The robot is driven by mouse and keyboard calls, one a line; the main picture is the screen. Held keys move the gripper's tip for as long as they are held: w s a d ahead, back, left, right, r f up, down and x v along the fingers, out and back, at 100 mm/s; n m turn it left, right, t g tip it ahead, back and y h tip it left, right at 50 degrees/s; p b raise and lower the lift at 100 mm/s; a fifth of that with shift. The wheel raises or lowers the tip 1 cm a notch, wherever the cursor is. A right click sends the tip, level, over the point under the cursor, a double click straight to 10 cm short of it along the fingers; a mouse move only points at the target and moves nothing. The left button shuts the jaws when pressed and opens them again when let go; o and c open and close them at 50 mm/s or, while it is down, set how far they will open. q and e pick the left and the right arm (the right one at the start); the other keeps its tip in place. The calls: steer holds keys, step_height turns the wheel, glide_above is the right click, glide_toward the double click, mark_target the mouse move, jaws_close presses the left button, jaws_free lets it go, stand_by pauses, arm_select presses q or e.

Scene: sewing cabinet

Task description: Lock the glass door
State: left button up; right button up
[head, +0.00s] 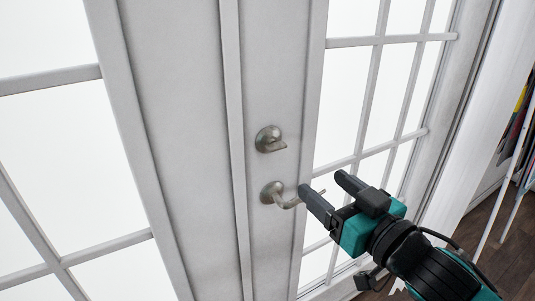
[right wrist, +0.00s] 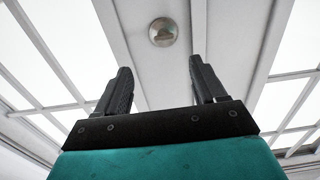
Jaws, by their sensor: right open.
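The white glass door (head: 274,90) has a round metal lock with a thumb turn (head: 269,139). The thumb turn sticks out sideways to the right. A metal lever handle (head: 273,193) sits below it, its end partly hidden by my gripper. My right gripper (head: 322,184) is open and empty, to the right of the handle and lower than the lock. In the right wrist view the lock (right wrist: 163,32) shows ahead, between and beyond the two open fingers (right wrist: 158,78), apart from them. I cannot tell whether the gripper touches the handle. My left gripper is out of view.
Glass panes with white bars (head: 368,95) flank the door stile, with a second paned panel (head: 60,140) at left. A white frame and wall edge (head: 480,140) stand at right, beside a wooden floor (head: 505,240). The space before the lock is clear.

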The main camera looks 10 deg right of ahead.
mark_target(280, 148)
steer(key=x, duration=0.4)
steer(key=p+x, duration=0.1)
steer(key=x, duration=0.8)
steer(key=shift+s+a+r, duration=0.1)
steer(key=shift+a+r, duration=0.2)
steer(key=shift+r, duration=0.05)
steer(key=c, duration=1.1)
